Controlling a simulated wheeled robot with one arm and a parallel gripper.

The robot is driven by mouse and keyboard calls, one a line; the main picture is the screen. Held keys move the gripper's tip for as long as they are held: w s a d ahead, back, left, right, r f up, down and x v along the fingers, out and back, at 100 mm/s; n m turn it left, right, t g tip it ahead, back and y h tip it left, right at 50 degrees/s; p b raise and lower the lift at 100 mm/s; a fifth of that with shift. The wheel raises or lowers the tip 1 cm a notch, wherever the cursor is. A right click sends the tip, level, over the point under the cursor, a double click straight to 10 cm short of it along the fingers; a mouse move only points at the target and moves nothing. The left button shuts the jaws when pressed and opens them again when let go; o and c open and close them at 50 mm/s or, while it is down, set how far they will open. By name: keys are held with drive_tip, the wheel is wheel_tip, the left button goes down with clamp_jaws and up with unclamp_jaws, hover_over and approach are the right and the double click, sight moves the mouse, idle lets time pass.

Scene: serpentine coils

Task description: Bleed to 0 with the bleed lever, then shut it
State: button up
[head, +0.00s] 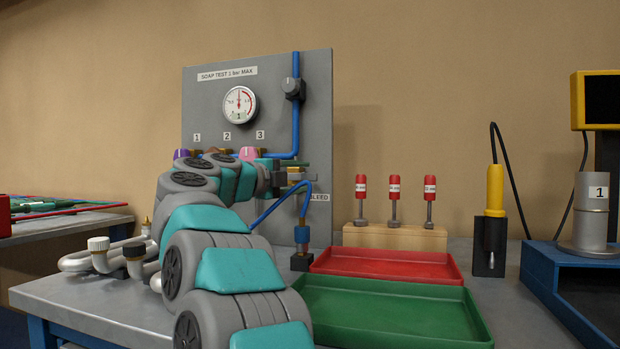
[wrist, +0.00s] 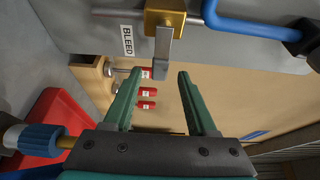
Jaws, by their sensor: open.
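The bleed lever (wrist: 162,48) is a flat grey handle on a brass valve body (wrist: 165,18), beside the BLEED label (wrist: 127,40) in the wrist view. My gripper (wrist: 159,74) is open, with its green fingertips on either side of the lever's free end; I cannot tell whether either touches it. In the head view my gripper (head: 289,178) is at the panel's lower right, near the BLEED label (head: 319,197), and the lever is hard to make out there. The round gauge (head: 239,104) shows its needle pointing about straight up.
The grey panel (head: 200,100) carries numbered knobs, partly behind my arm, and a blue tube (head: 296,120). A red tray (head: 390,265) and a green tray (head: 400,310) lie in front. A wooden block (head: 395,238) holds red-handled tools. A torch-like yellow tool (head: 495,190) stands right.

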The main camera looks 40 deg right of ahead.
sight(308, 177)
drive_tip(key=shift+w+d, duration=0.2)
drive_tip(key=shift+d, duration=1.7)
drive_tip(key=shift+c, duration=0.4)
clamp_jaws()
